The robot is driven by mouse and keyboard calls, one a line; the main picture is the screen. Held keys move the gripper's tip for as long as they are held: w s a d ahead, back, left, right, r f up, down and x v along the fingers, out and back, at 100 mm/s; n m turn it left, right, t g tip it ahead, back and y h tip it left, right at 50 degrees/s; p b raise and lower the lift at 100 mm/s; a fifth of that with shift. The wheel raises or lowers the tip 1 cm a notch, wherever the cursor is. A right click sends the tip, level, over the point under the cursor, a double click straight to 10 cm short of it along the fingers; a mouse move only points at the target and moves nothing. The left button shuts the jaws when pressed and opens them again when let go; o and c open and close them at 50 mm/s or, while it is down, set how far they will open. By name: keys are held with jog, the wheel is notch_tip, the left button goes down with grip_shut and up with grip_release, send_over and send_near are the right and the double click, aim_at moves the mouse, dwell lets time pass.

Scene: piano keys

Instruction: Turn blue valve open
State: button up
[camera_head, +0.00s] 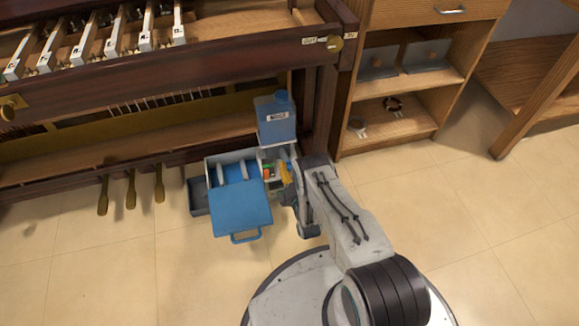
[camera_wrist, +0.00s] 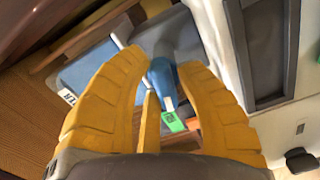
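I cannot make out a blue valve for certain in either view. In the wrist view a small blue rounded piece (camera_wrist: 162,78) shows between my yellow fingers, with a green part (camera_wrist: 173,122) below it. My gripper (camera_wrist: 163,62) has its fingers spread apart on either side of this piece, close to the right finger; contact cannot be told. In the head view my gripper (camera_head: 287,173) is low over the right part of an open toolbox (camera_head: 214,172), where small green and orange things show. My arm hides some of that side.
The toolbox's blue lid (camera_head: 240,208) hangs open towards me. A blue jug (camera_head: 276,118) with a white label stands behind the toolbox. A piano with exposed keys (camera_head: 110,40) and pedals (camera_head: 131,190) is at the left. A wooden shelf (camera_head: 400,122) is at the right. Tiled floor (camera_head: 90,270) is clear at the front left.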

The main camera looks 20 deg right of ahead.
jog(key=shift+r, duration=0.1)
grip_shut()
jog(key=shift+r, duration=0.15)
jog(key=shift+w+r+n+p, duration=0.1)
jog(key=shift+n+p, duration=0.3)
jog(key=shift+p, duration=0.15)
jog(key=shift+n+p, duration=0.45)
jog(key=shift+n, duration=0.55)
jog(key=o, duration=0.7)
grip_release()
jog(key=shift+o, duration=0.7)
